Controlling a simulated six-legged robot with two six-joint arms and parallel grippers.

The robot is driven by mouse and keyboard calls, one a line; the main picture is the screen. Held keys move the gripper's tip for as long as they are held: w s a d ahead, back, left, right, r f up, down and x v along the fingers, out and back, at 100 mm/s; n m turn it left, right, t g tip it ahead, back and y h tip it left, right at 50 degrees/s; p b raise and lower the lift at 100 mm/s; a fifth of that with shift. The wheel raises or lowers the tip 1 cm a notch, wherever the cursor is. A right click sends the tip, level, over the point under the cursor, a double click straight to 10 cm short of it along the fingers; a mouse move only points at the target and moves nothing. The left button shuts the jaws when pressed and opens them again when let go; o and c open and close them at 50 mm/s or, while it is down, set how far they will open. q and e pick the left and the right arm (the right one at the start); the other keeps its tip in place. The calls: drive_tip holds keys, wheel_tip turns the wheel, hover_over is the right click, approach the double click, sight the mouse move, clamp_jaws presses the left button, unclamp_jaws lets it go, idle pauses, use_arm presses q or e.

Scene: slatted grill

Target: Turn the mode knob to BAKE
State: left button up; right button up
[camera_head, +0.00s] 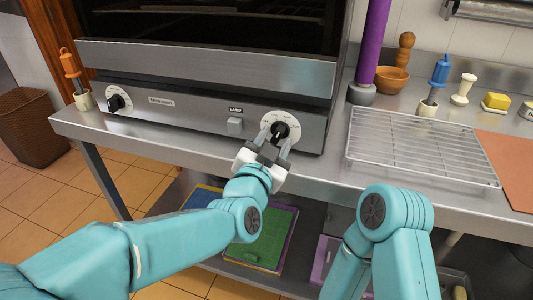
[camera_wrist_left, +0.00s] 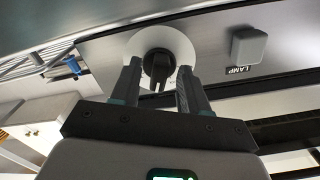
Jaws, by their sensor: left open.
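A black knob (camera_head: 281,130) on a round white dial sits at the right of the oven's front panel, by the LAMP label. Its dial lettering is too small to read in the head view. My left gripper (camera_head: 277,139) is open in front of this knob, with a finger on each side. In the left wrist view the black knob (camera_wrist_left: 157,64) shows between the open fingers of my left gripper (camera_wrist_left: 158,68); I cannot tell whether they touch it. A second black knob (camera_head: 116,102) sits at the panel's left end. My right gripper is out of view.
A square lamp button (camera_head: 235,125) lies left of the near knob. A wire rack (camera_head: 420,142) rests on the steel counter at right, beside a purple column (camera_head: 372,45). A wooden bowl (camera_head: 391,79) and several small tools stand behind. Boards (camera_head: 262,240) lie on the lower shelf.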

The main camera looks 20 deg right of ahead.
use_arm(q)
drive_tip(key=v, duration=1.6)
drive_tip(key=shift+b, duration=0.3)
